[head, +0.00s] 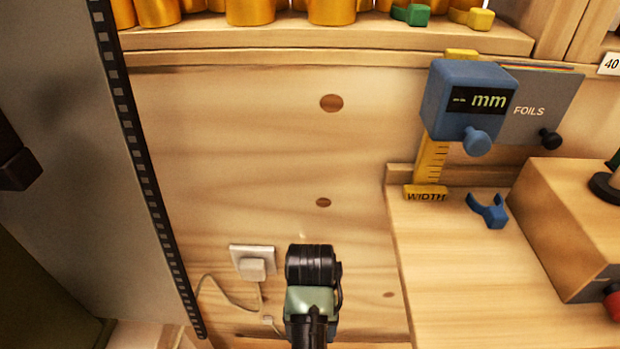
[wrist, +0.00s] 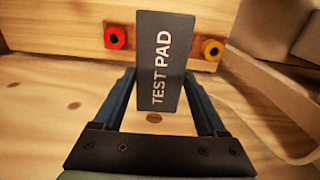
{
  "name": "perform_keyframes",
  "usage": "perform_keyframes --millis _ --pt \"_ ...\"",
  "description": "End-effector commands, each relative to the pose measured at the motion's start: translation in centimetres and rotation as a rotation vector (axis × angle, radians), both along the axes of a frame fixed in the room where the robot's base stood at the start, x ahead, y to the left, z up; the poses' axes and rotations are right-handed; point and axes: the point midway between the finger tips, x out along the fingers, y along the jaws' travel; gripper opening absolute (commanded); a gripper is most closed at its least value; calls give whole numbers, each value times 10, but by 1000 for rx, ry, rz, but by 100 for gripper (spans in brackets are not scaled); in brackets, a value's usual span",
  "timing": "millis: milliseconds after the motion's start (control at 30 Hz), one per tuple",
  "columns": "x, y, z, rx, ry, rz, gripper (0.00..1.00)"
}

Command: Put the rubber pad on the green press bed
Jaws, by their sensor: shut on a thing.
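The rubber pad (wrist: 166,62) is a dark grey block marked "TEST PAD" in the wrist view. My gripper (wrist: 160,82) is shut on it, with a dark blue finger on each side. The pad stands out past the fingertips, tilted slightly. In the head view my arm shows at the bottom middle, but the fingertips and the pad cannot be made out there. I cannot identify the green press bed in either view.
A wooden bench (head: 455,270) at the right carries a blue gauge (head: 455,105) marked "mm", a blue clip (head: 487,211) and a wooden box (head: 575,225). A shelf with gold rolls (head: 250,10) is above. A socket with a cable (head: 252,262) is left of my arm.

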Motion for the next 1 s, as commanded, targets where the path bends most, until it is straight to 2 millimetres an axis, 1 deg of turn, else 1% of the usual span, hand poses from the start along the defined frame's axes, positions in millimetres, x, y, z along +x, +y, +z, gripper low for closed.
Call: perform_keyframes --millis 33,300,500,600,700,1000 --pt "-4 0 19 -1 -1 0 14" --pt "-29 -1 75 -1 1 1 14" --pt "-46 0 110 1 1 2 14" --pt "-52 1 122 2 0 3 14" --pt "-56 1 129 3 -1 3 14" --pt "-59 2 133 3 -1 4 14"
